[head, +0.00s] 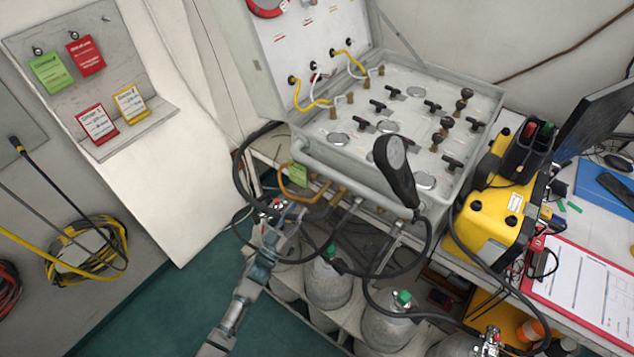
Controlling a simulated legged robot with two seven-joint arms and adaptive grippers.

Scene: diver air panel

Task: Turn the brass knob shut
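The grey panel case (318,158) stands open on the bench, with dark handles and several small brass-coloured parts on its face. More brass-coloured fittings (338,193) show below its front edge, beside an orange hose. I cannot tell for sure which brass part is the knob. My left gripper (280,211) is at the case's lower left front, near these fittings and the hoses. Its fingers are small and blend with metal and hose parts, so I cannot tell whether they are open or touch anything.
Grey cylinders with green tops (403,298) stand below the bench front. A yellow box (490,215) stands to the right, beside a clipboard (590,290). Open floor lies at lower left.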

